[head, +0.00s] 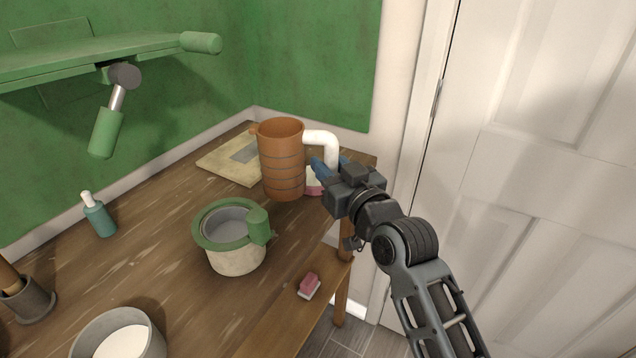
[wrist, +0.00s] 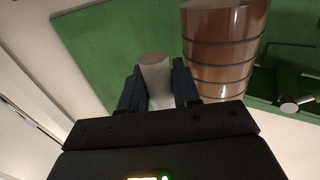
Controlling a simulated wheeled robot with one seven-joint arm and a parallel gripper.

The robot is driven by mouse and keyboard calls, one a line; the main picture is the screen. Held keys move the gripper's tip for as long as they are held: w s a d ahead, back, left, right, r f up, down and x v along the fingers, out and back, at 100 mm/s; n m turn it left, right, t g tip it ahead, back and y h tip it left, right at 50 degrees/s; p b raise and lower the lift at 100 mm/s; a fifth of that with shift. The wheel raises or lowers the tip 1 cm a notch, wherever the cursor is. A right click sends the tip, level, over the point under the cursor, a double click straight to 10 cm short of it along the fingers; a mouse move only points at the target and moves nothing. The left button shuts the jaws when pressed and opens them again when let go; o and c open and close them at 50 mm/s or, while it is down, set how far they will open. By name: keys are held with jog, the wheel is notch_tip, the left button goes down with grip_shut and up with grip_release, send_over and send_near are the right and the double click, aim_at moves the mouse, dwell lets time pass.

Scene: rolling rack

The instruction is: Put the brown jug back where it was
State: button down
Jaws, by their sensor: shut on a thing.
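The brown jug (head: 283,165) has dark bands, a small spout at its upper left and a white handle (head: 331,147) on its right side. It is upright over the far right part of the wooden table; I cannot tell whether its base touches the top. My gripper (head: 327,172) is at the right of the jug, shut on its white handle. In the wrist view the handle (wrist: 157,80) sits between both fingers, and the brown jug (wrist: 222,50) is just to the right. The jug hides part of the board and a pink-and-white thing behind it.
The wooden table (head: 160,235) holds a green-rimmed pot (head: 236,258), a teal bottle (head: 99,217), a grey bowl (head: 150,345) and a flat board (head: 228,162). A pink-and-white block (head: 309,286) lies on the lower shelf. A green shelf (head: 90,55) overhangs the left. A white door stands right.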

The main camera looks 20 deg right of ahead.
jog(key=shift+w+a+f, duration=0.65)
jog(key=shift+a+f, duration=0.05)
jog(key=shift+f, duration=1.8)
jog(key=shift+f, duration=0.15)
jog(key=c, duration=0.8)
grip_release()
jog(key=shift+s, duration=0.15)
jog(key=s, duration=1.1)
jog(key=shift+s+d+b, duration=0.3)
jog(key=shift+s+d, duration=0.1)
